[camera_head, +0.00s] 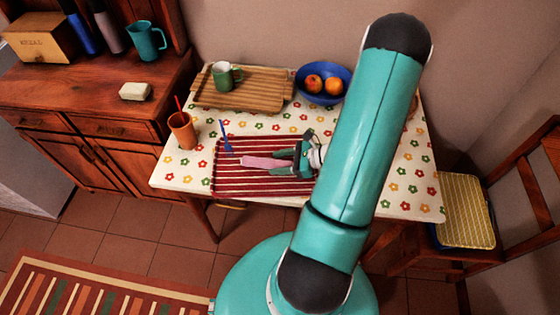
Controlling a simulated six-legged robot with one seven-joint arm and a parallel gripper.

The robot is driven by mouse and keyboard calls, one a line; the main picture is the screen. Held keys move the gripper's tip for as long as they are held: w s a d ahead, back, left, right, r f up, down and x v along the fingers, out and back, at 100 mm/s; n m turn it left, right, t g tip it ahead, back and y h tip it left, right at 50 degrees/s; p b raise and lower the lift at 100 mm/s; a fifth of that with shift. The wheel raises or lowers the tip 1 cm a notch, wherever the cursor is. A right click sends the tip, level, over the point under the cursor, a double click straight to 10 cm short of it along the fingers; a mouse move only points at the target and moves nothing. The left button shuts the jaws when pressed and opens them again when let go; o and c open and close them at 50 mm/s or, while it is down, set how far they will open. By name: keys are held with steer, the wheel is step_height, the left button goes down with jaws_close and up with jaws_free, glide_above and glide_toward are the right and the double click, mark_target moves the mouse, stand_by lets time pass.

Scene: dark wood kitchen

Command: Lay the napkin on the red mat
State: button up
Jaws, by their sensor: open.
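The red mat (228,181), dark red with pale stripes, lies on the table with the flowered cloth. A folded pink napkin (264,163) lies over the mat's middle, its right end at my gripper. My gripper (274,162) is low over the mat, its fingers pointing left, one on each side of the napkin's right end. The fingers are apart. I cannot tell whether they touch the napkin. My teal arm hides the right end of the mat.
A blue utensil (226,139) lies at the mat's upper left. An orange cup (183,131) stands left of it. A wooden tray (258,92) with a green mug (223,77) and a blue bowl (338,73) of fruit stand behind. The cloth's front right is clear.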

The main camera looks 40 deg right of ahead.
steer(key=shift+r, duration=0.1)
steer(key=shift+s+d+r, duration=0.1)
steer(key=shift+d+r, duration=0.05)
steer(key=v, duration=1.1)
steer(key=shift+s+d+r, duration=0.1)
steer(key=shift+s+d, duration=0.1)
steer(key=shift+s, duration=0.1)
steer(key=w+a+r+n+g+h, duration=0.1)
steer(key=w+a+r+n+g, duration=0.3)
steer(key=a+r+n, duration=0.35)
steer(key=w+a+r+n+g+h, duration=0.1)
steer(key=w+a+r+n+g, duration=0.2)
steer(key=a+r+n+g, duration=0.35)
steer(key=s+a+r+n+t+h, duration=0.2)
steer(key=a+r+n+t+h, duration=0.3)
steer(key=a+r+n, duration=0.9)
steer(key=shift+s+a+n+h, duration=0.35)
steer(key=shift+a+h, duration=0.25)
steer(key=shift+a, duration=0.25)
steer(key=shift+s+r+t, duration=0.1)
steer(key=shift+t, duration=0.15)
steer(key=shift+c, duration=0.2)
